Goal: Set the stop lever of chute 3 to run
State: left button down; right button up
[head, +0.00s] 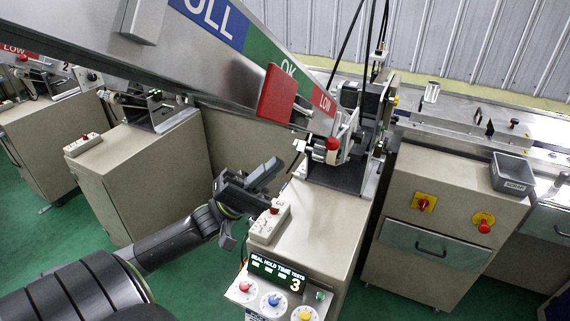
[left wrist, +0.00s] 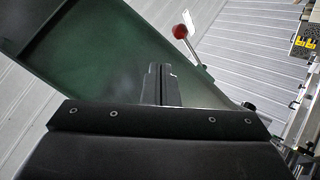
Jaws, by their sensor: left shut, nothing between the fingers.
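Station 3 shows a green display with the number 3 (head: 278,272). Above its cabinet, beside the end of the sloping chute (head: 215,65), a lever with a red ball knob (head: 333,143) stands out. The same kind of red-knobbed lever (left wrist: 180,31) shows in the left wrist view, tilted, with a white tag behind it. My left gripper (head: 268,174) is shut and empty, to the left of and below the knob, apart from it. In the left wrist view its fingers (left wrist: 161,82) are together, below and left of the knob. The lever's run and stop markings cannot be read.
A white switch box (head: 269,222) with a red button sits on the cabinet close below my gripper. A red plate (head: 277,93) hangs on the chute side. A grey bin (head: 512,173) stands on the right cabinet.

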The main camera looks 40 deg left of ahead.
pick_arm(q)
jog(key=s, duration=0.1)
jog(key=s+a+f, duration=0.1)
jog(key=s+a+f+b, duration=0.1)
jog(key=s, duration=0.1)
jog(key=shift+s+f, duration=0.1)
jog(key=shift+f, duration=0.15)
pick_arm(e)
jog(key=shift+w+d+f, duration=0.1)
jog(key=shift+d+f, duration=0.1)
jog(key=shift+f, duration=0.2)
jog(key=shift+w+d+f, duration=0.1)
jog(key=shift+d+f, duration=0.05)
jog(key=shift+f, duration=0.25)
